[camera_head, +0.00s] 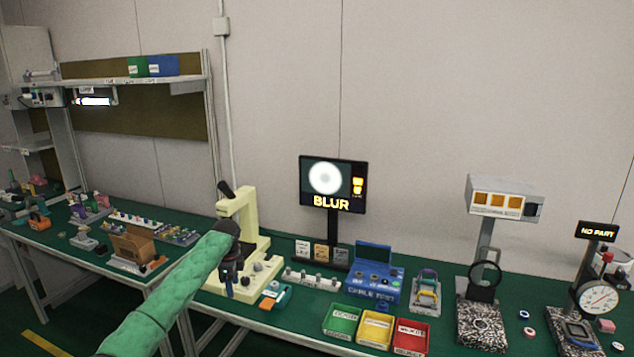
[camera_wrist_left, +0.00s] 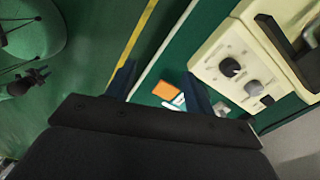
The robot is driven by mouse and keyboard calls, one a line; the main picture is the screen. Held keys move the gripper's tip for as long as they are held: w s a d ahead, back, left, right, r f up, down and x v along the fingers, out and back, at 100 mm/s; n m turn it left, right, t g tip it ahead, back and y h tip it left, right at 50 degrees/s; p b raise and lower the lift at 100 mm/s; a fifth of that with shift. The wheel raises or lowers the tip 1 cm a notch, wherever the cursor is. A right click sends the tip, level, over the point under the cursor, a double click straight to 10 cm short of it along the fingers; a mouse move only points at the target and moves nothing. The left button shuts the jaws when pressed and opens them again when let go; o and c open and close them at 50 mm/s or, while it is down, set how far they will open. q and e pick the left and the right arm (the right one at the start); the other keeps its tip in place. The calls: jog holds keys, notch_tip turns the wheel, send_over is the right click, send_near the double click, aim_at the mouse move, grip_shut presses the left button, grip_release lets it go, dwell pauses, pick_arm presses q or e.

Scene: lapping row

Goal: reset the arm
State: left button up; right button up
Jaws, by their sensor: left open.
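My left arm (camera_head: 168,297) in its green sleeve reaches in from the bottom left of the head view. My left gripper (camera_head: 230,283) hangs in front of the cream microscope (camera_head: 244,212), over the front of the green bench. In the left wrist view its two dark fingers (camera_wrist_left: 160,82) stand apart with nothing held between them. An orange and teal item (camera_wrist_left: 168,92) lies below, seen between the fingers. The microscope's cream base with dark and grey knobs (camera_wrist_left: 240,72) is close to the right finger. My right gripper does not show.
Green, yellow and red bins (camera_head: 341,321) stand at the front edge. The blue tester (camera_head: 374,282), monitor (camera_head: 333,184), ring stand (camera_head: 481,325) and dial gauge (camera_head: 598,298) stand to the right. A brown box (camera_head: 132,246) stands on the left bench. Open floor lies before the bench.

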pick_arm(q)
jog(key=s+d+f+n, duration=0.2)
jog(key=s+d+f, duration=0.1)
jog(key=s+f, duration=0.8)
jog(key=s+d+f+n+h, duration=0.1)
jog(key=s+d+f+n, duration=0.2)
jog(key=s+f, duration=0.8)
jog(key=s+d+f+n, duration=0.25)
jog(key=s+f, duration=0.25)
jog(key=f, duration=1.2)
jog(key=s+f+n, duration=0.2)
jog(key=s+f, duration=0.4)
jog(key=s, duration=0.8)
jog(key=s+f+n+t, duration=0.1)
jog(key=s+f+n, duration=0.2)
jog(key=s, duration=1.1)
jog(key=s+f+n, duration=0.3)
jog(key=s+f, duration=0.5)
jog(key=s, duration=0.6)
jog(key=shift+d+f+t, duration=0.25)
jog(key=shift+f+t, duration=0.05)
jog(key=shift+t, duration=0.1)
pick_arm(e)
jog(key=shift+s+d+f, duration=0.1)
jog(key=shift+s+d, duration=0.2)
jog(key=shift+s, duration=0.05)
